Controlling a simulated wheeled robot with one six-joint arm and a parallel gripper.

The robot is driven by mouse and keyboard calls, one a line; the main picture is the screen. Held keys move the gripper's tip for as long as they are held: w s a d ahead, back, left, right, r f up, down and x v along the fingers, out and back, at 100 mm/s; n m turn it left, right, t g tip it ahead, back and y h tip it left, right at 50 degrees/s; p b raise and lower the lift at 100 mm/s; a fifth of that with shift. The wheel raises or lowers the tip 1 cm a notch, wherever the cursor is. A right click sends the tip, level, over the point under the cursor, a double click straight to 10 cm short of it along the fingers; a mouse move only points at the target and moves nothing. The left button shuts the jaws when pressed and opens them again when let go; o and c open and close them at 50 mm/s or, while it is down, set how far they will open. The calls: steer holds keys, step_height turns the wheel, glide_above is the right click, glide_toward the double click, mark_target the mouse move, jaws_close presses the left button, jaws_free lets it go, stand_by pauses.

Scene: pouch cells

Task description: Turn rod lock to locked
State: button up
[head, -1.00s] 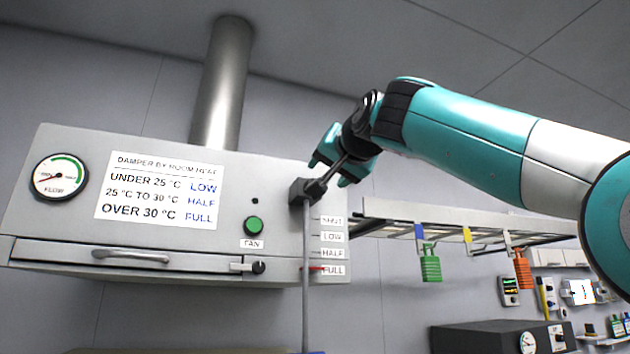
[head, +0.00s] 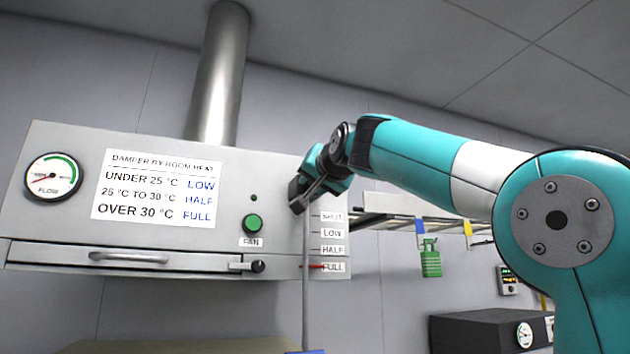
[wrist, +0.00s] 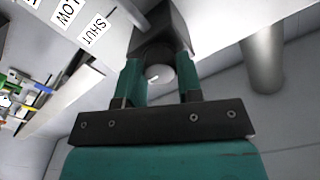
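A dark block (head: 297,196), which looks like the rod lock, sits at the top of a thin upright rod (head: 306,285) at the hood's right edge. My gripper (head: 308,190) is at this block in the head view and partly covers it. In the wrist view, the two teal fingers of my gripper (wrist: 159,80) stand wide apart, with a pale round end (wrist: 159,73) between them. The dark block (wrist: 160,38) lies just beyond, at the fingertips. Whether the fingers touch it cannot be seen. The lock's setting is not readable. A red pointer (head: 314,267) is at FULL.
The hood (head: 60,225) carries a gauge, a damper chart, a green fan button (head: 252,223) and a drawer-like handle. A dark box (head: 480,332) stands at lower right.

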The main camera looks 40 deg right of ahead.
steer(key=shift+c, duration=0.5)
steer(key=shift+n, duration=8.9)
steer(key=o, duration=0.9)
steer(key=shift+b, duration=0.3)
